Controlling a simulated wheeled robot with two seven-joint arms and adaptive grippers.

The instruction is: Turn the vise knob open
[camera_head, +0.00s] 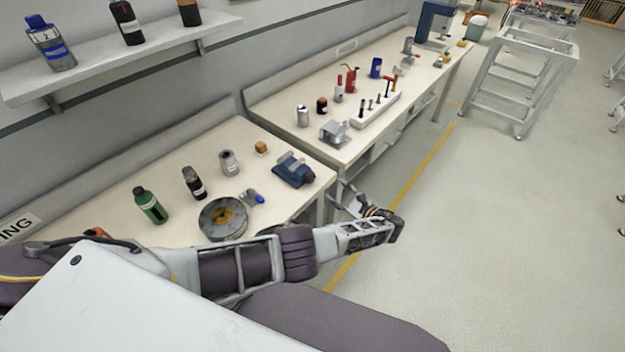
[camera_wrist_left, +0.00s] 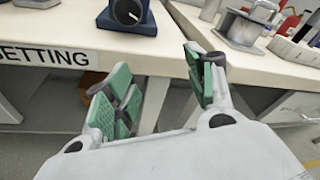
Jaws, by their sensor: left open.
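The blue vise (camera_head: 294,170) sits on the near bench (camera_head: 120,200), at its right end close to the front corner. My right gripper is not in view.
A round grey device (camera_head: 223,218), a green bottle (camera_head: 150,205) and several cans stand on the near bench. A second bench (camera_head: 290,85) with a metal block (camera_head: 334,133) and a white tool rack (camera_head: 376,110) adjoins it.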

